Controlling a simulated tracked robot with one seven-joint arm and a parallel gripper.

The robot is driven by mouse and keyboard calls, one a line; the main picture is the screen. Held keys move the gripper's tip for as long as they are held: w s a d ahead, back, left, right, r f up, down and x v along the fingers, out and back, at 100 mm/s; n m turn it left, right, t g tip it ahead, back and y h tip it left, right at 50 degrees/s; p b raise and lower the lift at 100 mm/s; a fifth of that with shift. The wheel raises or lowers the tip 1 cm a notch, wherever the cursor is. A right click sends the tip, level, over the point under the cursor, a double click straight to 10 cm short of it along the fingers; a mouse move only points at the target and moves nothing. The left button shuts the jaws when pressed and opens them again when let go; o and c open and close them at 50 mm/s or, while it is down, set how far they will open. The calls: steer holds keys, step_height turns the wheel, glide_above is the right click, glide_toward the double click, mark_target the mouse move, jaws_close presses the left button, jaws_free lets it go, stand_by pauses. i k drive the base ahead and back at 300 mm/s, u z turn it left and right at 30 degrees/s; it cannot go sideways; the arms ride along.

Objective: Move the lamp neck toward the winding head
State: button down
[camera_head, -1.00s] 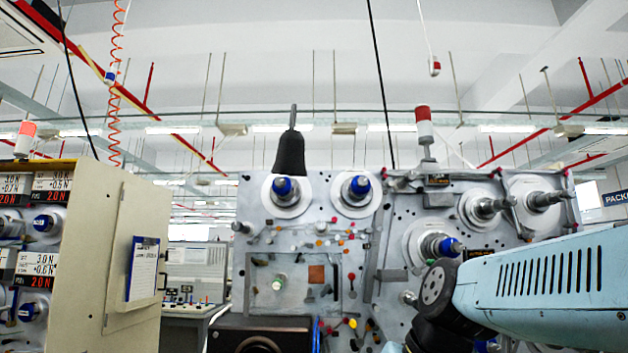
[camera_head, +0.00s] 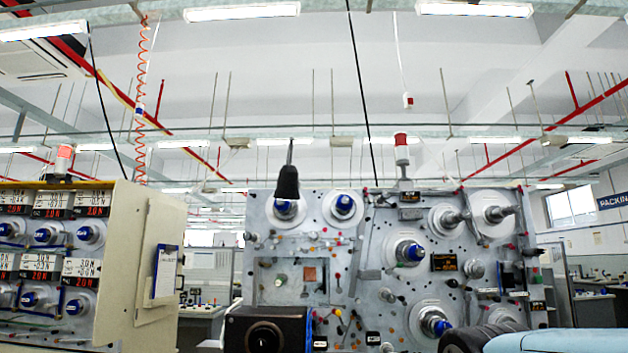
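A dark lamp shade on a thin neck (camera_head: 290,152) stands above the left spindle of the grey machine panel, partly in front of that spindle. The winding head is most likely this panel (camera_head: 350,262), with several metal and blue-capped spindles; which part the name means is not certain. Two blue-capped spindles show at the top left, one (camera_head: 343,206) right of the lamp. My light blue arm (camera_head: 512,342) shows only as a sliver at the bottom right, apart from the lamp in the picture. My gripper is not in view.
A cream cabinet (camera_head: 136,262) with number displays and blue-capped spindles stands at the left, a blue-edged clipboard (camera_head: 165,272) on its side. A black box (camera_head: 265,330) sits low before the panel. A red coiled hose (camera_head: 140,100) hangs at the upper left.

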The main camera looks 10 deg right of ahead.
mark_target(288, 162)
steer(key=u, duration=0.15)
steer(key=i, duration=1.15)
steer(key=z, duration=0.45)
